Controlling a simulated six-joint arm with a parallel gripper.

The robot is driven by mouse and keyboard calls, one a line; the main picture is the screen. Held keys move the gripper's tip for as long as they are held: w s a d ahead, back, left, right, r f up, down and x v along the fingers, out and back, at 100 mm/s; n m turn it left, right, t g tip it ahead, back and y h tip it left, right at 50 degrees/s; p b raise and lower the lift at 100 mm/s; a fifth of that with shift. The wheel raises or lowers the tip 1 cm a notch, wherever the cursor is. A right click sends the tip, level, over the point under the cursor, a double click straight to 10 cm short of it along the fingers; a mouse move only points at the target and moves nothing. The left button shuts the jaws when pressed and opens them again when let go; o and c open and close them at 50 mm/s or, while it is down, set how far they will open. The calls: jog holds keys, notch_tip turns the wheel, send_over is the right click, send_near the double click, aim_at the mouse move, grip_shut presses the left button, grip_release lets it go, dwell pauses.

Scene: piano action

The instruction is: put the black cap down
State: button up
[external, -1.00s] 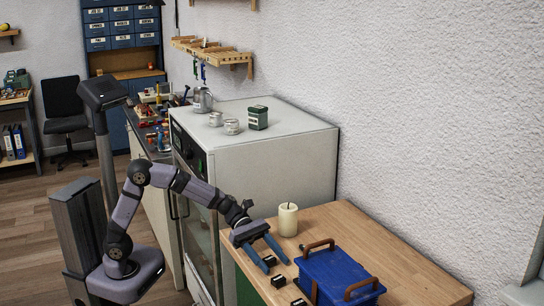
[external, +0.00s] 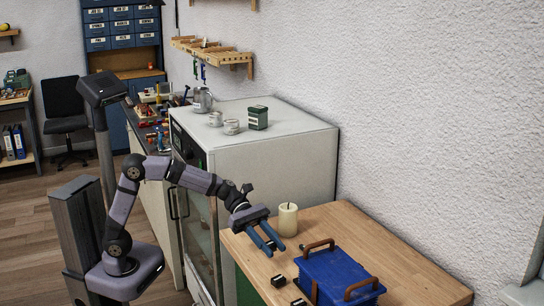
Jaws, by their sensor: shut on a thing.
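My gripper (external: 275,249) is shut, its two blue fingers close together above the near left part of the wooden table, pointing down and to the right. The black cap (external: 273,245) is a small dark piece between the fingers, mostly hidden by them. It appears held above the table top, but the exact gap is too small to tell. Two other small black pieces stand on the table: one (external: 278,281) just below the gripper in the picture, and one (external: 299,302) nearer the front edge.
A cream candle (external: 288,220) stands close behind and right of my gripper. A blue crate (external: 342,272) with brown handles sits to the right. The wooden table (external: 405,268) is bare right of the crate. A white cabinet (external: 265,165) rises behind the table's left end.

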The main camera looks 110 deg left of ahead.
jog(key=shift+r+p, duration=0.35)
jog(key=shift+r, duration=1.95)
jog(key=shift+a+r, duration=0.15)
jog(key=shift+r, duration=0.05)
jog(key=s+a+r+p, duration=0.4)
jog(key=a+r+p, duration=0.4)
jog(key=a+r, duration=0.15)
notch_tip(320, 180, up, 18)
jog(key=n+t+y+p, duration=0.2)
jog(key=n+y+p, duration=0.45)
jog(key=p, duration=1.35)
send_over(224, 142)
jog(key=shift+s+r+y, duration=0.15)
jog(key=shift+y, duration=0.1)
jog(key=shift+f+p, duration=0.65)
jog(key=shift+f, duration=4.35)
jog(key=shift+f, duration=0.1)
